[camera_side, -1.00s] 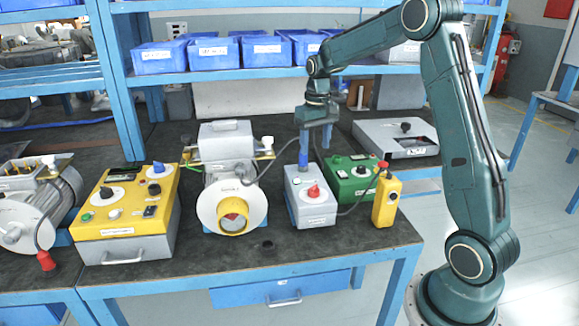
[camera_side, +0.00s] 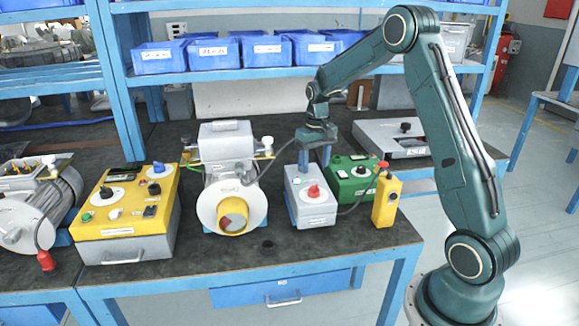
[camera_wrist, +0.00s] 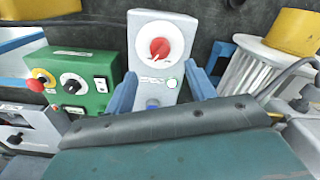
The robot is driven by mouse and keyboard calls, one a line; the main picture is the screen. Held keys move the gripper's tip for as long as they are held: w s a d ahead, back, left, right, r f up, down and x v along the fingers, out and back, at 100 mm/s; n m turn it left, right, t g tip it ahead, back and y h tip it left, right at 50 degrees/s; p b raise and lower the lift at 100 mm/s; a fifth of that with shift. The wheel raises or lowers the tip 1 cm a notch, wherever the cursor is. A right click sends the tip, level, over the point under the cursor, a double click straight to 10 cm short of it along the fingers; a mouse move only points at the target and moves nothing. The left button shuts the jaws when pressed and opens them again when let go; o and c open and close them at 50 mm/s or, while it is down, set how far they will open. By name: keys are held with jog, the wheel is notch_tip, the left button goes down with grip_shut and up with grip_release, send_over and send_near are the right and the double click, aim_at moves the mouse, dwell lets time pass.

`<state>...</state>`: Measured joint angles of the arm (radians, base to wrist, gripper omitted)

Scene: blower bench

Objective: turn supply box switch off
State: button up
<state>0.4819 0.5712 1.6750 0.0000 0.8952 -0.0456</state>
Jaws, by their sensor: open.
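A light grey box (camera_side: 316,214) with a red rotary switch (camera_side: 314,191) on a white round plate stands on the bench. In the wrist view the switch (camera_wrist: 160,48) is seen from above, between and beyond my fingertips. A blue round part (camera_wrist: 152,103) sits on the same box, closer to my palm. My gripper (camera_side: 314,160) is pointed down, low over the rear of this box, behind the red switch. Its blue fingers (camera_wrist: 161,88) are apart, one at each side of the box, with nothing visibly gripped. The box's label is too small to read.
A green box (camera_side: 352,176) with a black knob stands close at right, with a yellow pendant (camera_side: 387,203) before it. The blower (camera_side: 232,195) and its cable are at left, then a yellow control box (camera_side: 127,210).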

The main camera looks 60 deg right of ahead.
aim_at(314, 186)
notch_tip(314, 186, down, 8)
jog(key=shift+f, duration=0.2)
dwell(0.4)
jog(key=c, duration=1)
